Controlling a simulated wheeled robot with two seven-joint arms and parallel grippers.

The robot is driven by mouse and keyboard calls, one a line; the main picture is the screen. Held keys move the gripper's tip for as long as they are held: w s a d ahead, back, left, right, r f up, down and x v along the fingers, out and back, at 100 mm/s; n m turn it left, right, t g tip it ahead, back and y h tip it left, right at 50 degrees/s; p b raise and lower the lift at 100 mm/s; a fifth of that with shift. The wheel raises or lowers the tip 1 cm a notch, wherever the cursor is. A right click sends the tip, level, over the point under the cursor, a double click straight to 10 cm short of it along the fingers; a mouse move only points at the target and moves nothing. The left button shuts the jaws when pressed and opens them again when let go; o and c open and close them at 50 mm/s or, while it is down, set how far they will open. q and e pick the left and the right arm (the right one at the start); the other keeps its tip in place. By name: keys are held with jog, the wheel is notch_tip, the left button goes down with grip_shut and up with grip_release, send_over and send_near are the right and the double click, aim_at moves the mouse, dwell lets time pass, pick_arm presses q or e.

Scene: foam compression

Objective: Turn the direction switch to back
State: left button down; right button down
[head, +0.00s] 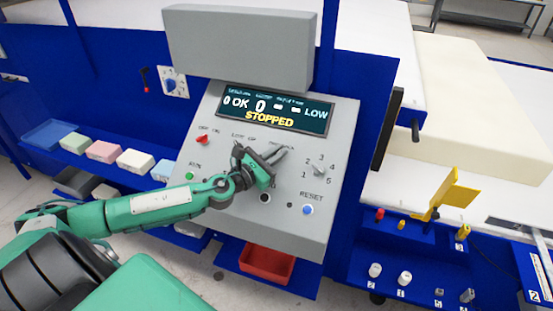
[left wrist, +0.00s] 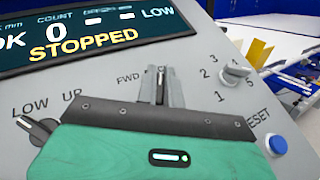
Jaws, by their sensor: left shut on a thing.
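The grey sloped control panel (head: 235,225) carries a dark display (head: 275,108) reading STOPPED in yellow. My left gripper (head: 277,155) is at the panel's upper middle, shut on the direction switch. In the left wrist view the gripper (left wrist: 160,85) has its two fingers close around the switch's small lever (left wrist: 161,70). The FWD label (left wrist: 128,77) shows just left of the fingers. The label on the other side is hidden by the fingers, and most of the switch is covered. Which way the lever points is not clear. My right gripper is not in view.
A numbered knob (left wrist: 235,73) sits right of the gripper, and the blue RESET button (head: 308,210) lower right. The LOW/UP switch (left wrist: 37,127) is close on the left. A red switch (head: 203,140) and green RUN button (head: 189,176) are further left. A red bin (head: 267,263) stands below.

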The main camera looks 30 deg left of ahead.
pick_arm(q)
jog(key=shift+f+m+g+h+b, duration=0.2)
jog(key=shift+m+g+h+b, duration=0.2)
jog(key=shift+m+h+b, duration=0.3)
jog(key=shift+f+m+g+h+b, duration=0.2)
jog(key=shift+m+g+h+b, duration=0.25)
jog(key=shift+m+h, duration=0.3)
jog(key=shift+s+d, duration=0.1)
jog(key=c, duration=1.5)
grip_release()
jog(key=shift+r, duration=0.1)
jog(key=shift+a, duration=0.2)
